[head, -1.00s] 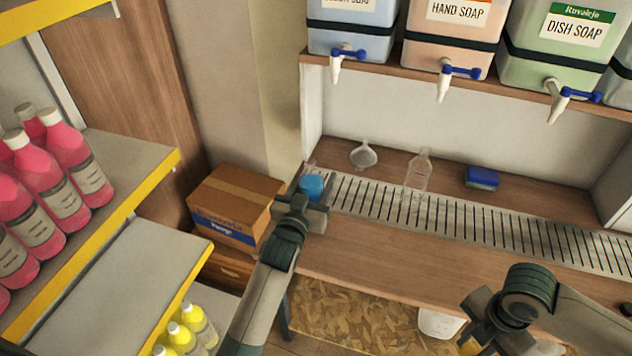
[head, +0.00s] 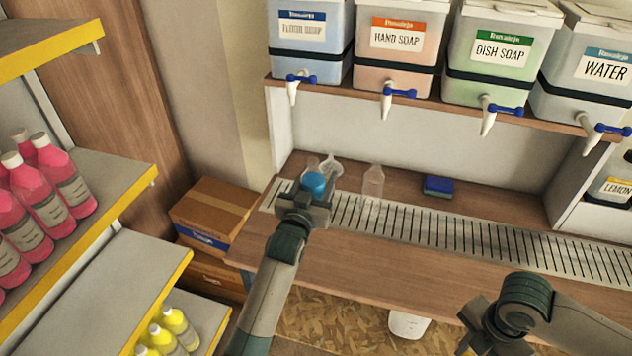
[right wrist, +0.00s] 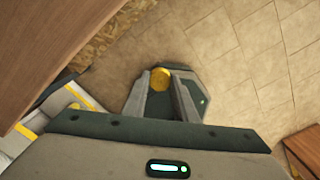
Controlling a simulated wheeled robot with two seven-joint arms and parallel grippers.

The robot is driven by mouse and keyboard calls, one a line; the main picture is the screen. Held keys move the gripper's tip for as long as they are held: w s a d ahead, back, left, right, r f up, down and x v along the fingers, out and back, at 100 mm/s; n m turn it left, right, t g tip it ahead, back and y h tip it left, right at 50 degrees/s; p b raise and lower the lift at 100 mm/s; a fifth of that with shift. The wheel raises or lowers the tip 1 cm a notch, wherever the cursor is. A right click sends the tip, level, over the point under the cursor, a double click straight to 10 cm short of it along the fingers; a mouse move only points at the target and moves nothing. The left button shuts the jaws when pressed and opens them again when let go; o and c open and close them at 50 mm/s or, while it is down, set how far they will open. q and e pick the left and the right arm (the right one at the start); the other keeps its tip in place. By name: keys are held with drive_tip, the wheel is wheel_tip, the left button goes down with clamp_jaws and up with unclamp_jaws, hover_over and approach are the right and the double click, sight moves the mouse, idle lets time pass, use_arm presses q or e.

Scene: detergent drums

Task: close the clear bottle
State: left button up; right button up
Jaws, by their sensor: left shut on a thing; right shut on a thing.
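The clear bottle (head: 373,182) stands upright at the back edge of the slatted drain. No cap shows on its neck, though it is small in view. My left gripper (head: 306,203) is shut on a round blue thing (head: 314,183), left of the bottle and apart from it; the jaws partly hide the blue thing. My right gripper (head: 480,325) is low at the right, in front of the counter. In the right wrist view its fingers (right wrist: 172,90) are shut on a round yellow cap (right wrist: 160,78).
A clear funnel (head: 332,168) lies behind the blue thing. A blue sponge (head: 438,187) lies right of the bottle. Shelves with pink bottles (head: 42,205) stand left, beside a cardboard box (head: 212,207). The drain's right part is clear.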

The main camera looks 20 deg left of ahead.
use_arm(q)
drive_tip(key=shift+w+d+r, duration=0.1)
drive_tip(key=shift+r, duration=0.1)
use_arm(e)
drive_tip(key=shift+d+r, duration=0.1)
drive_tip(key=shift+r, duration=0.05)
use_arm(q)
drive_tip(key=o, duration=0.8)
drive_tip(key=shift+c, duration=0.2)
drive_tip(key=c, duration=0.8)
use_arm(e)
drive_tip(key=shift+r, duration=0.1)
